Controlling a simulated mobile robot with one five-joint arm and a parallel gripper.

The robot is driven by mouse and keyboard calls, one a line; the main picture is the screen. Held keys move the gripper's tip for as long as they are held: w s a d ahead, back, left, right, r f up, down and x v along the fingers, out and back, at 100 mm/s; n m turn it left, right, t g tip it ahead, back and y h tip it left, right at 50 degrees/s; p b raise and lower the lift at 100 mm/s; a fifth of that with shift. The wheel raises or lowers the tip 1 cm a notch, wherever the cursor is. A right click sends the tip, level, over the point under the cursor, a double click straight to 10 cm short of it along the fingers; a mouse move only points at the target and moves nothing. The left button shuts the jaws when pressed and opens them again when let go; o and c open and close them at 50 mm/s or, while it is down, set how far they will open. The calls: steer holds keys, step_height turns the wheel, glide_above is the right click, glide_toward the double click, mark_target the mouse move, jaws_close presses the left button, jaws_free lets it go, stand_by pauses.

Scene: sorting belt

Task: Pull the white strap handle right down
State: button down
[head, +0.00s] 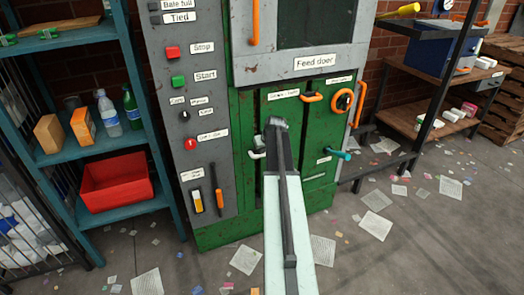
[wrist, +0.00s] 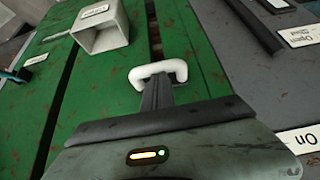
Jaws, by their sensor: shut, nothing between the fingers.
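The white strap handle (head: 257,154) sits on the green front panel of the baler, just left of my gripper in the head view. In the wrist view the white handle (wrist: 158,72) is a small C-shaped loop at the tips of my fingers. My gripper (head: 278,124) is shut and empty, and reaches up to the green panel. In the wrist view my shut fingertips (wrist: 157,88) overlap the open side of the loop. I cannot tell whether they touch it. My arm hides part of the panel beside the handle.
An orange handle (head: 312,97), an orange ring knob (head: 343,100) and a teal handle (head: 335,155) are on the panel's right. Stop (head: 173,52) and Start (head: 178,81) buttons are at left. A grey box-shaped part (wrist: 103,30) stands out near the handle. Paper scraps litter the floor.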

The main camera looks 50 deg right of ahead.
step_height(320, 180, down, 5)
steer(key=b, duration=0.3)
steer(key=shift+r, duration=0.1)
steer(key=r+p, duration=0.4)
steer(key=shift+w+r, duration=0.2)
steer(key=shift+w, duration=0.2)
steer(key=p+v, duration=0.8)
steer(key=v, duration=0.1)
steer(key=shift+s+r, duration=0.25)
